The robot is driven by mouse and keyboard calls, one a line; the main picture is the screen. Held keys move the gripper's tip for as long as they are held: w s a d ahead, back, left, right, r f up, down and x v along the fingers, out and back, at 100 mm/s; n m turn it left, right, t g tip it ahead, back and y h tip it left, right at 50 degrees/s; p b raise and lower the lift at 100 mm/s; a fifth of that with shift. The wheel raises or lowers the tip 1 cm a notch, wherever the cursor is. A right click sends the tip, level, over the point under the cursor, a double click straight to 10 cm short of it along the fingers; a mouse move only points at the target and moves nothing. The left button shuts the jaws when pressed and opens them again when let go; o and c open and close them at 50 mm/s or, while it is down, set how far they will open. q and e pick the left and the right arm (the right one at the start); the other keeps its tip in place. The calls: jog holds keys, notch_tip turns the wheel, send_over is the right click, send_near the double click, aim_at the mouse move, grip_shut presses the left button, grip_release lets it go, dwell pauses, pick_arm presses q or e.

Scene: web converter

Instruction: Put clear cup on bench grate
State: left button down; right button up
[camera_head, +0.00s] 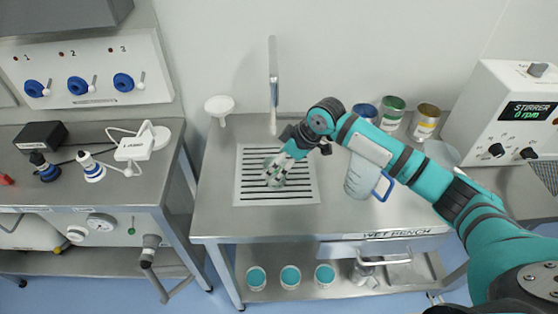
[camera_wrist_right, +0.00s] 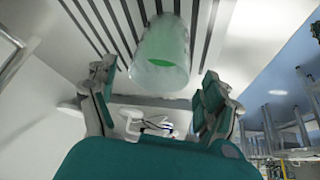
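The clear cup (camera_wrist_right: 163,45), with something green inside, is at the bench grate (camera_wrist_right: 115,25) in the right wrist view, with gaps between it and both fingers. My right gripper (camera_wrist_right: 160,82) is open around the near side of the cup. In the head view my right gripper (camera_head: 278,173) is over the middle of the slotted grate (camera_head: 243,190) and largely hides the cup. My left gripper is in neither view.
A clear pitcher with a blue handle (camera_head: 381,187) stands right of the grate, partly behind my right arm. Several cans (camera_head: 393,112) and a stirrer unit (camera_head: 508,112) are farther right. A thin tap (camera_head: 273,75) rises behind the grate, with a white funnel (camera_head: 219,106) to its left.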

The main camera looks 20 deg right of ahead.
jog(key=b+v, duration=0.2)
jog(key=v, duration=1)
jog(key=shift+r, duration=0.2)
jog(key=shift+f, duration=0.1)
